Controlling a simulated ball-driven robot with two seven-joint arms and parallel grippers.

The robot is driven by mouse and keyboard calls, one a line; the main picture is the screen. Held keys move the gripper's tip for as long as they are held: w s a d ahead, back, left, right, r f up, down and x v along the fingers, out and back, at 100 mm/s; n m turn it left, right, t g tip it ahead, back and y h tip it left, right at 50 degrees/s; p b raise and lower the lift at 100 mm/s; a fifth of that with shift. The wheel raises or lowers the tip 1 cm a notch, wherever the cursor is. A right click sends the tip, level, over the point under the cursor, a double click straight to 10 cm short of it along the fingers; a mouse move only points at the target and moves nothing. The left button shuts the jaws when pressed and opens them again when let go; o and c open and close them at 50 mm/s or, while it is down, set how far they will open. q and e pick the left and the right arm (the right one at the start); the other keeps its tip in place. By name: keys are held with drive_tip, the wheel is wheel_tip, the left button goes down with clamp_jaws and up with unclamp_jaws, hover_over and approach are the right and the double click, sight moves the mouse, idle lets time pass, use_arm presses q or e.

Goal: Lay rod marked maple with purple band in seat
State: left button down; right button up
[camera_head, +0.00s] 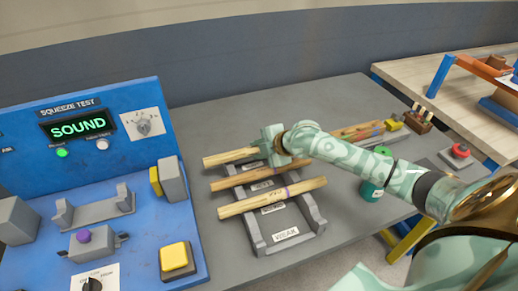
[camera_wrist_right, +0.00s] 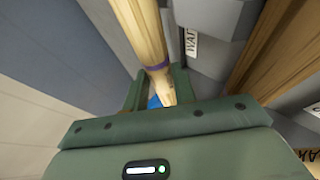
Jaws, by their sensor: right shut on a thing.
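A pale rod (camera_head: 228,157) lies across the far end of the grey rack (camera_head: 252,222). My right gripper (camera_head: 272,146) is shut on this rod near its right end. In the right wrist view the pale rod (camera_wrist_right: 140,30) runs between the fingers (camera_wrist_right: 157,88), with a purple band just beyond them. I cannot tell whether it rests fully in the rack's far seat. A darker brown rod (camera_head: 245,182) and another pale rod (camera_head: 255,202), with a purple mark, lie on the rack nearer me. My left gripper is not in view.
A blue squeeze test station (camera_head: 45,170) at left reads SOUND and holds an empty grey cradle (camera_head: 98,210) and a yellow button (camera_head: 176,255). More rods (camera_head: 355,132) lie behind my right arm. A green container (camera_head: 371,190) stands to the right. The table left of the rack is clear.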

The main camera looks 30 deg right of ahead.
drive_tip(key=o, duration=0.9)
drive_tip(key=shift+s+f, duration=0.2)
drive_tip(key=shift+f, duration=0.25)
drive_tip(key=shift+o, duration=0.8)
drive_tip(key=shift+a+f, duration=0.1)
drive_tip(key=shift+f, duration=0.05)
drive_tip(key=shift+r, duration=0.4)
drive_tip(key=p+v, duration=0.1)
drive_tip(key=v, duration=0.3)
drive_tip(key=p+v, duration=0.2)
drive_tip(key=v, duration=0.2)
drive_tip(key=p+v, duration=0.1)
drive_tip(key=v, duration=0.3)
drive_tip(key=shift+w+r, duration=0.3)
drive_tip(key=shift+r, duration=0.15)
drive_tip(key=shift+s, duration=0.1)
